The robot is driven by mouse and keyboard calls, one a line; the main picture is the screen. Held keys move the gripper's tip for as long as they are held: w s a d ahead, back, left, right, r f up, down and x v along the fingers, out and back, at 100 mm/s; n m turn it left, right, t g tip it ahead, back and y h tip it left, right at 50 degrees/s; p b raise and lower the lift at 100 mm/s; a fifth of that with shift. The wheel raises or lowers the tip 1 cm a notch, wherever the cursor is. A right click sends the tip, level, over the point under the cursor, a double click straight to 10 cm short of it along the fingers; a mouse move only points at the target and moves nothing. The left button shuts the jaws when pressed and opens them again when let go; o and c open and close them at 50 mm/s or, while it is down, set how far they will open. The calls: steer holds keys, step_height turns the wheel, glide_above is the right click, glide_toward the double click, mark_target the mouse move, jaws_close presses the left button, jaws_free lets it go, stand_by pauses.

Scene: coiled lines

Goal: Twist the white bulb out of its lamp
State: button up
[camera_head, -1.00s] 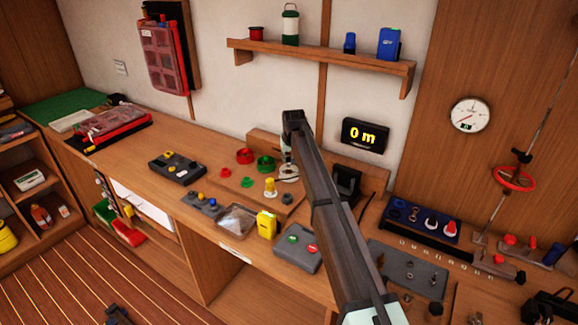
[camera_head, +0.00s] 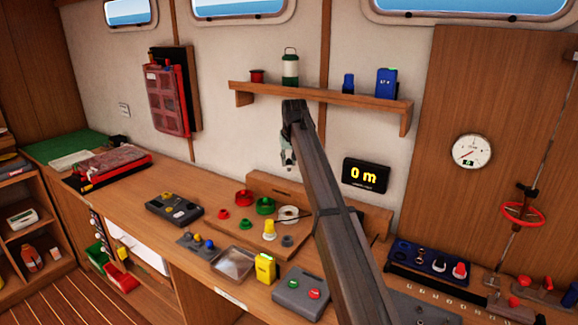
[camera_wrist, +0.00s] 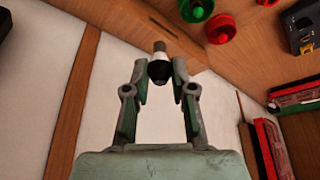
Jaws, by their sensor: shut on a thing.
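My gripper (camera_head: 288,165) hangs below the wall shelf, above the bench, pointing down. In the wrist view its fingers (camera_wrist: 160,69) are shut on a small piece (camera_wrist: 160,57) with a grey stem, a white band and a dark rounded end. I cannot tell whether this piece is the white bulb. In the head view it is too small to make out under the fingers. On the blue panel (camera_head: 428,258) at the right stand small domes, one white (camera_head: 438,264) and one red (camera_head: 460,270). Which thing is the lamp is not clear.
A green and white lantern (camera_head: 290,66) stands on the shelf (camera_head: 320,96) just above my gripper.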

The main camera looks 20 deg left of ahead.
stand_by(0.3)
steer(key=shift+w+n+g+p, duration=0.1)
steer(key=shift+n+g+p, duration=0.25)
steer(key=shift+n, duration=0.55)
steer(key=shift+n+y, duration=0.4)
steer(key=shift+n, duration=0.3)
steer(key=n+g, duration=0.1)
steer(key=n, duration=0.2)
steer(key=shift+y+p, duration=0.3)
steer(key=shift+p, duration=0.1)
